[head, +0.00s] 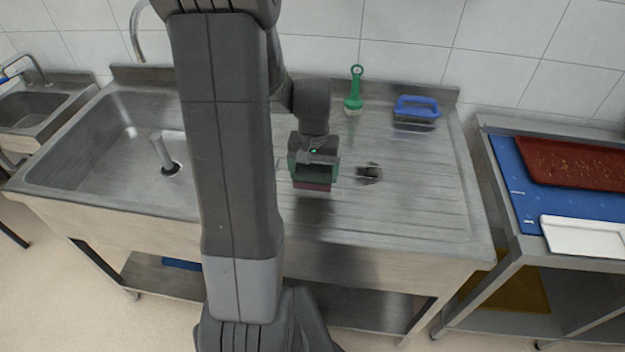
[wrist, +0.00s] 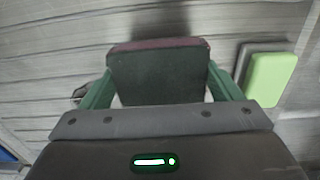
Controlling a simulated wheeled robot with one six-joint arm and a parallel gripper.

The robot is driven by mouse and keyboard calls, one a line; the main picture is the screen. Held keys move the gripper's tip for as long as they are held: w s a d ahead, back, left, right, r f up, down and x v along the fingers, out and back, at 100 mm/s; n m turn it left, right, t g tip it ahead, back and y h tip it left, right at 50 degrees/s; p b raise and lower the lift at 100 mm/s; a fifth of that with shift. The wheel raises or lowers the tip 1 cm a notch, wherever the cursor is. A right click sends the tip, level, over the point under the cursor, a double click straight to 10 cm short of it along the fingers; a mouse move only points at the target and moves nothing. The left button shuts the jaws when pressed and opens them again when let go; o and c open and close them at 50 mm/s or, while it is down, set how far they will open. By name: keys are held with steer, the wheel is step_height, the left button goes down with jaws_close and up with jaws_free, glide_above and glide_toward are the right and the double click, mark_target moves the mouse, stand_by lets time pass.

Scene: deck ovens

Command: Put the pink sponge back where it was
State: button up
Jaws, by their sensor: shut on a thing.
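The pink sponge (head: 312,186) is held in my gripper (head: 314,168) over the ribbed drainboard of the steel sink unit. In the wrist view the sponge (wrist: 158,75) shows a dark green scouring face with a thin pink edge. My gripper's green fingers (wrist: 160,84) are shut on it from both sides. Whether the sponge touches the drainboard is hard to tell; a shadow lies below it in the head view.
A green brush (head: 355,92) and a blue-handled brush (head: 417,108) stand at the back. A light green block (wrist: 271,78) shows in the wrist view. The sink basin (head: 120,135) is left. The drainboard's right is clear.

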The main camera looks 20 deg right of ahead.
mark_target(313, 182)
steer(key=shift+f, duration=2.1)
steer(key=shift+f, duration=0.15)
steer(key=o, duration=0.8)
step_height(313, 182, up, 12)
steer(key=shift+r, duration=0.2)
